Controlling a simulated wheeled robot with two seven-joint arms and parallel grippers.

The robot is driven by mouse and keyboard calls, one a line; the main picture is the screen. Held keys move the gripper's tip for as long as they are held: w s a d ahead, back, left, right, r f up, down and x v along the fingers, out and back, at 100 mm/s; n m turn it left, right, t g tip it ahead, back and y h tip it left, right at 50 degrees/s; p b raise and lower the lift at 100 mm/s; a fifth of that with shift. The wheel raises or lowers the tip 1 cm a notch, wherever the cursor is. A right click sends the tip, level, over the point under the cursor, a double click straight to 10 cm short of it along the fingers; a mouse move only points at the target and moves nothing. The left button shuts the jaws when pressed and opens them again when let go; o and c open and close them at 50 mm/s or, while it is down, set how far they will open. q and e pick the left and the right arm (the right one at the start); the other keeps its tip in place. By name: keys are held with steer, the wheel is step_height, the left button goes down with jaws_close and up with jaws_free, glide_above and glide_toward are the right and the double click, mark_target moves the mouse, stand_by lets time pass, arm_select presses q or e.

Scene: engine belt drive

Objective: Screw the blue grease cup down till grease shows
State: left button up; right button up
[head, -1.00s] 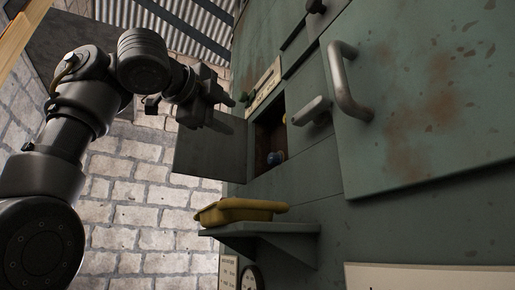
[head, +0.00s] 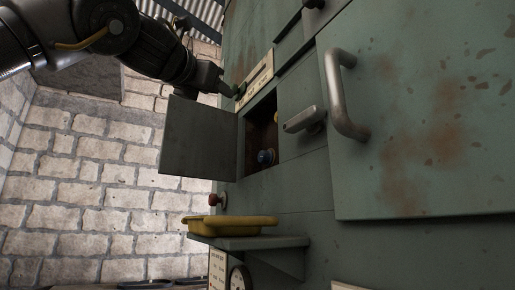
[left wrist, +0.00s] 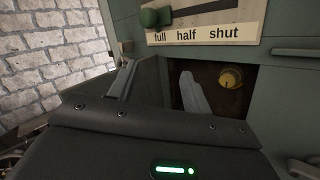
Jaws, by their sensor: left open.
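The blue grease cup (head: 266,157) sits low inside a small open compartment (head: 249,148) in the green machine side. Its door (head: 198,137) stands open to the left. My left gripper (head: 226,86) is open, above the door and close to the lettered plate (head: 256,77), apart from the cup. In the left wrist view, a pale finger-like part (left wrist: 193,92) shows before the compartment, and the dark gripper body covers its lower part. The cup is not seen there. No grease can be made out. My right gripper is not in view.
A yellow knob (left wrist: 231,78) is inside the compartment. A green knob (left wrist: 154,17) sits by the plate reading full, half, shut. A latch handle (head: 304,119) and a large bar handle (head: 342,95) stick out to the right. A yellow tray (head: 232,225) rests on a shelf below, near a red knob (head: 216,200).

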mark_target(261, 156)
arm_select(q)
steer(key=w+d+f+m+g+h, duration=0.1)
steer(key=d+f+m+g+h, duration=0.2)
steer(key=f+m+g, duration=0.55)
steer(key=w+d+f+m+p, duration=0.1)
steer(key=w, duration=0.2)
steer(key=w+d+m+t+p, duration=0.1)
steer(key=w+d, duration=0.1)
steer(key=w+d+f+m+t+p, duration=0.1)
steer(key=w+d+p, duration=0.1)
steer(key=w, duration=0.1)
steer(key=shift+w+d+f, duration=0.15)
steer(key=shift+w+f, duration=0.15)
steer(key=shift+f, duration=0.05)
steer(key=shift+w+d+f, duration=0.15)
steer(key=shift+w+f, duration=0.1)
steer(key=shift+w, duration=0.2)
steer(key=shift+d, duration=0.1)
steer(key=shift+c, duration=0.4)
steer(key=c, duration=0.9)
steer(key=shift+f, duration=0.1)
